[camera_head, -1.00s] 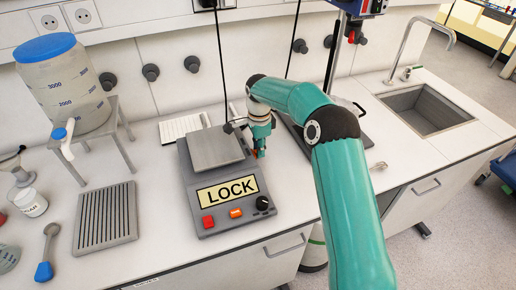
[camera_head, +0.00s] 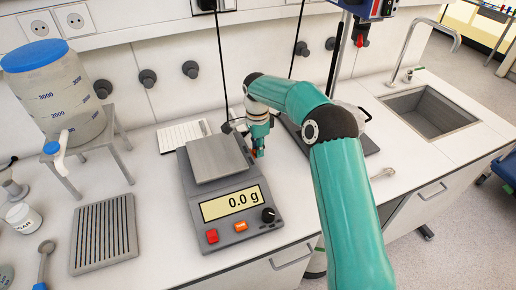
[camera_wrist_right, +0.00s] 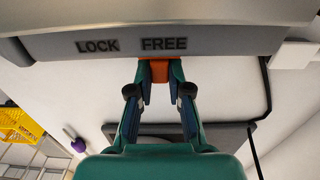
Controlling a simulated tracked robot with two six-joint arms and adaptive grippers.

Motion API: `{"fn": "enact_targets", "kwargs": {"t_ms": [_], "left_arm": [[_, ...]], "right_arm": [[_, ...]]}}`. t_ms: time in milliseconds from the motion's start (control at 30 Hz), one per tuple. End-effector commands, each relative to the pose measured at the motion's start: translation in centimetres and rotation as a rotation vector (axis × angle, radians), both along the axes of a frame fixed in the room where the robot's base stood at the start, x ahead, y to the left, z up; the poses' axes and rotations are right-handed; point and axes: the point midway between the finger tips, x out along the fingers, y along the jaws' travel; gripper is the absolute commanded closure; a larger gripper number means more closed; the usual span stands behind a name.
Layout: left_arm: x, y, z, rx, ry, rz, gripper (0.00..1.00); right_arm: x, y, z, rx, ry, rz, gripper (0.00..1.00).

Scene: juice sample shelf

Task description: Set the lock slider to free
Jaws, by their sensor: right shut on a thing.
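My left gripper is not in view.
The balance has a red button (camera_head: 211,236), an orange button (camera_head: 240,226) and a black knob (camera_head: 268,215). A ribbed grey mat (camera_head: 104,234) and a blue-lidded tank (camera_head: 55,95) on a stand are to the left. A sink (camera_head: 430,108) is at the right.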

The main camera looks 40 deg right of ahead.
Motion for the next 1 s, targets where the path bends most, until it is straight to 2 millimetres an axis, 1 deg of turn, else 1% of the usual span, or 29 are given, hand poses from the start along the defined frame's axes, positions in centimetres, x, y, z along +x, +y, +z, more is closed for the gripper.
{"fn": "enact_targets", "kwargs": {"t_ms": [33, 167, 200, 333, 367, 633, 767, 867, 1000], "left_arm": [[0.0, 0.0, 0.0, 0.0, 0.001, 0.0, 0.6], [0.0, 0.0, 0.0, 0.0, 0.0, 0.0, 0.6], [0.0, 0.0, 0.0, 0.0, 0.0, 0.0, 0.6], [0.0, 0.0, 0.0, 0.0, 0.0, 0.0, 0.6], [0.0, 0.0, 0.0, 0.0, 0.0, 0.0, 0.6], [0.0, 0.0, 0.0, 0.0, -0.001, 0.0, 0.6], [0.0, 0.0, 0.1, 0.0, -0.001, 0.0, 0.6], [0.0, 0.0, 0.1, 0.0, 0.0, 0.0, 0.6], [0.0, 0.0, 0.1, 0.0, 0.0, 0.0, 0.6]], "right_arm": [[0.5, -0.1, 0.4, -0.002, -0.025, -0.001, 1.0], [0.3, -0.4, 0.4, 0.001, -0.027, -0.008, 1.0], [0.3, -0.4, 0.5, 0.001, -0.028, -0.009, 0.81], [0.1, -0.6, 0.5, 0.002, -0.027, -0.013, 0.59], [0.1, -0.6, 0.5, 0.002, -0.026, -0.014, 0.56], [-0.2, -0.8, 0.4, 0.004, -0.019, -0.018, 0.56], [-0.2, -0.9, 0.9, 0.003, -0.02, -0.019, 0.56], [-0.2, -0.9, 2.0, 0.003, -0.021, -0.019, 0.56], [-0.2, -0.9, 4.5, 0.002, -0.023, -0.02, 0.56]]}}
